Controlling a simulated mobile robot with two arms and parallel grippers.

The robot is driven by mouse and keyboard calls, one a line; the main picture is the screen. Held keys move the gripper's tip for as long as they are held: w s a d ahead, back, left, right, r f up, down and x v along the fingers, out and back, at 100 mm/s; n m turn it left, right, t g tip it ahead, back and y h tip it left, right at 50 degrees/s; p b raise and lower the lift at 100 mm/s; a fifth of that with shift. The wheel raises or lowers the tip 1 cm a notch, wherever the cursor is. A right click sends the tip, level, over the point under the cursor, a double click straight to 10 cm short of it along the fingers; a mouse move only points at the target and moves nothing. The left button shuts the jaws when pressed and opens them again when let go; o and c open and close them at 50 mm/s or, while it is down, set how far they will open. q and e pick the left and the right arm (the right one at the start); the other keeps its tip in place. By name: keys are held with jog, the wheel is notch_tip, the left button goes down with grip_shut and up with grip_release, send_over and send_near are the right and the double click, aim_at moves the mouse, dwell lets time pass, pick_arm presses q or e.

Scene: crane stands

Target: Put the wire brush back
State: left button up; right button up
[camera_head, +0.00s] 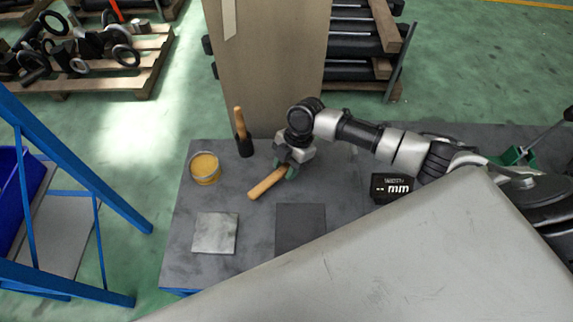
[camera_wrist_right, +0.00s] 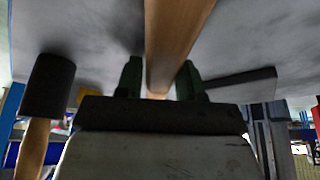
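A tool with a wooden handle (camera_head: 266,184), which I take to be the wire brush, is in my right gripper (camera_head: 287,167) over the grey table. The handle points down-left in the head view; its other end and any bristles are hidden by the gripper. In the right wrist view, the handle (camera_wrist_right: 172,45) runs between the two green fingers of my right gripper (camera_wrist_right: 160,82), which look closed on it. My left gripper is not in view.
A yellow-topped tin (camera_head: 205,167) stands left on the table (camera_head: 185,245). A light square plate (camera_head: 214,233) and a dark plate (camera_head: 300,225) lie in front. A black "mm" box (camera_head: 391,188) is at right. A tall brown panel (camera_head: 265,70) rises behind the table.

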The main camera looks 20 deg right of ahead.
jog(key=shift+o, duration=1.1)
jog(key=shift+r, duration=0.3)
jog(key=shift+w+d+r, duration=0.1)
jog(key=shift+d+r, duration=0.1)
jog(key=shift+r, duration=0.1)
jog(key=b+v, duration=0.2)
jog(key=v, duration=0.9)
